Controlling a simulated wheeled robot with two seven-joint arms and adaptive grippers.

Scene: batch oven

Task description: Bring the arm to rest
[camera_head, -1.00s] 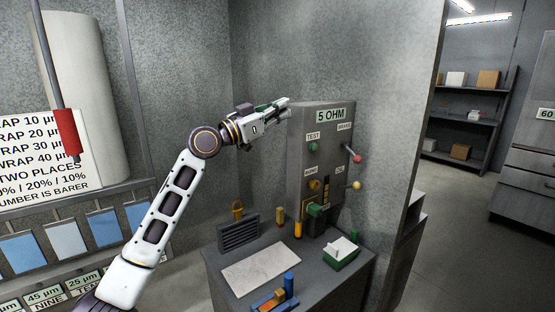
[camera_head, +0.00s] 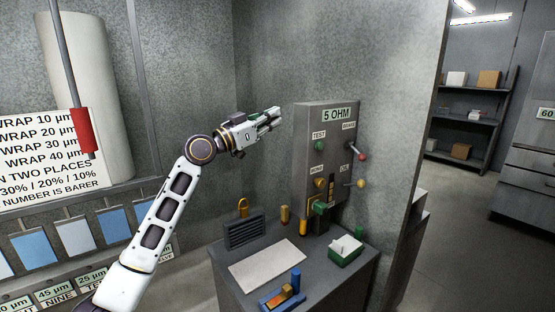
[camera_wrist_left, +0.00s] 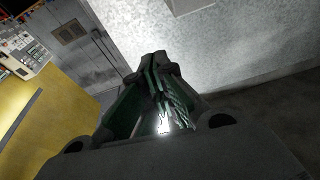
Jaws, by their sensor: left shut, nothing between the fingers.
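My left arm comes in from the lower left in the head view. Its gripper (camera_head: 270,117) is raised in the air, left of the upper part of the grey 5 OHM machine (camera_head: 312,130), apart from it. The gripper is shut with nothing in it. In the left wrist view the dark green fingers (camera_wrist_left: 158,75) come together at their tips. My right gripper does not show in either view.
Below the gripper is a dark bench (camera_head: 232,287) with a pale plate (camera_head: 267,263), a blue fixture (camera_head: 282,298) and a green box (camera_head: 345,251). A sample rack (camera_head: 75,236) and hanging red handle (camera_head: 84,131) are at left. Open floor lies at right.

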